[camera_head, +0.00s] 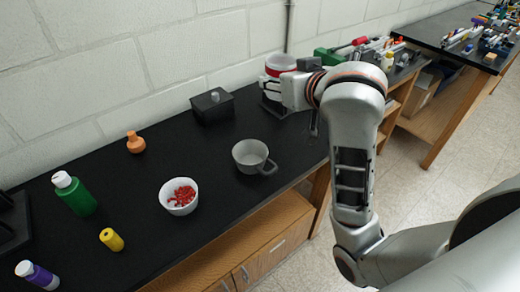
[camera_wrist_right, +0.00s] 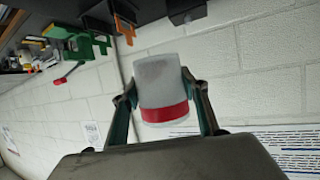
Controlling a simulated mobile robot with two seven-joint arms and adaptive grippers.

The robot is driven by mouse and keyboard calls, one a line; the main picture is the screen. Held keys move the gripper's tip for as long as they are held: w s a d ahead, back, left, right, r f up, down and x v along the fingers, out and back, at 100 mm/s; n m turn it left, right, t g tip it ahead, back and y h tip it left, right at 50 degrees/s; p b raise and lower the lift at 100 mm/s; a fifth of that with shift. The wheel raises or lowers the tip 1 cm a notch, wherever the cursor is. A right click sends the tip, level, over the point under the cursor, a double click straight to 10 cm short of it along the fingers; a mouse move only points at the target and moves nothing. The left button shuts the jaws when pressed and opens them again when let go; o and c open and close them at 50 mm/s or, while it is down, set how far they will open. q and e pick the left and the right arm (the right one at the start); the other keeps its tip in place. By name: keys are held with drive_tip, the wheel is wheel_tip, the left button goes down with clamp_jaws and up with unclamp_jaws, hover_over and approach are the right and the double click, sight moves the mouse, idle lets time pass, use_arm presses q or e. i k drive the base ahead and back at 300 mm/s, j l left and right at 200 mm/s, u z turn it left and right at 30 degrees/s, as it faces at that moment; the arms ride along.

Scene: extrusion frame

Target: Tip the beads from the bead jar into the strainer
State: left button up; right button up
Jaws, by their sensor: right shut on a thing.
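My right gripper (camera_head: 272,90) is shut on the bead jar (camera_head: 281,63), a white jar with a red band, at the back right of the black bench. The jar looks upright, with the band near its top. In the right wrist view the picture is turned over, and the jar (camera_wrist_right: 160,82) sits between both fingers. The jar's inside is hidden. My left gripper is not in view.
A grey handled pot (camera_head: 249,153) stands between the bowl and my right arm. A black box (camera_head: 212,107) and an orange object (camera_head: 135,143) are behind. Clear bench surrounds the bowl.

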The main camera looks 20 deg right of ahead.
sight(250, 156)
drive_tip(key=l, duration=0.7)
drive_tip(key=k+l, duration=0.1)
drive_tip(key=l, duration=0.65)
